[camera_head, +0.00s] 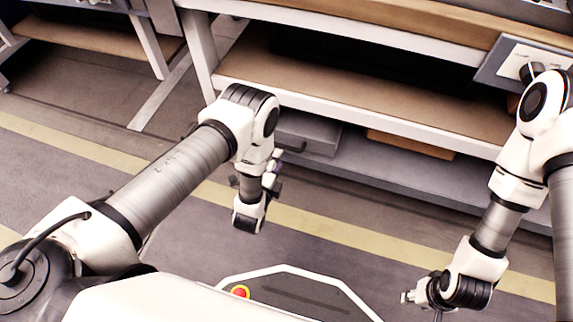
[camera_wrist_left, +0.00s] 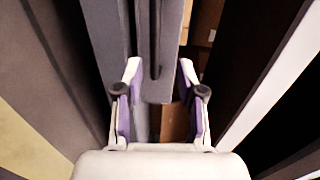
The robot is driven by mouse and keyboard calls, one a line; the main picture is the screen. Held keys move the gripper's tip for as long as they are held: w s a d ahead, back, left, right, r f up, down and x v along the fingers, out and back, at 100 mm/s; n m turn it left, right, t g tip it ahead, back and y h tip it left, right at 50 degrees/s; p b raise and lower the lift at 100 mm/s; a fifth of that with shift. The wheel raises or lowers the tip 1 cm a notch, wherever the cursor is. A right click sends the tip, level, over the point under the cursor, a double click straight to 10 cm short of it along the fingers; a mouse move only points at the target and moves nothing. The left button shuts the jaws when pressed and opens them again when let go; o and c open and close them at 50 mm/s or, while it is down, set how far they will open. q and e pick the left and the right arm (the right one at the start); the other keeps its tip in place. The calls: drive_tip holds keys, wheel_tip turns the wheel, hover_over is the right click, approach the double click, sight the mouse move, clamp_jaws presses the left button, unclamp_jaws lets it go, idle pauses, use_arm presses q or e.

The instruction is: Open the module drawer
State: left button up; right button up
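The grey module drawer (camera_head: 308,131) is on the low shelf under the workbench, in the middle of the head view. It has a dark bar handle (camera_head: 291,147) on its front. In the left wrist view the handle (camera_wrist_left: 155,45) runs lengthwise down the grey drawer front (camera_wrist_left: 172,35). My left gripper (camera_head: 273,163) is close in front of the drawer. In the wrist view its fingers (camera_wrist_left: 160,76) are spread, with the handle between them in the picture; I see no contact. My right gripper (camera_head: 428,296) is low at the right, away from the drawer, its fingers unclear.
A brown box (camera_head: 410,144) lies right of the drawer on the low grey shelf (camera_head: 400,185). A wooden shelf (camera_head: 360,98) with a white edge is above the drawer. The floor with a yellow stripe (camera_head: 330,233) is clear in front.

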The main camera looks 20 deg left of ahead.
sight(283, 148)
use_arm(q)
drive_tip(key=b+x, duration=0.1)
drive_tip(key=x, duration=0.1)
drive_tip(key=b+x, duration=0.1)
drive_tip(key=x, duration=0.1)
drive_tip(key=f+b+x, duration=0.1)
drive_tip(key=x, duration=0.2)
drive_tip(key=shift+s, duration=0.15)
drive_tip(key=shift+w, duration=0.4)
drive_tip(key=shift+r, duration=0.1)
drive_tip(key=shift+c, duration=0.2)
clamp_jaws()
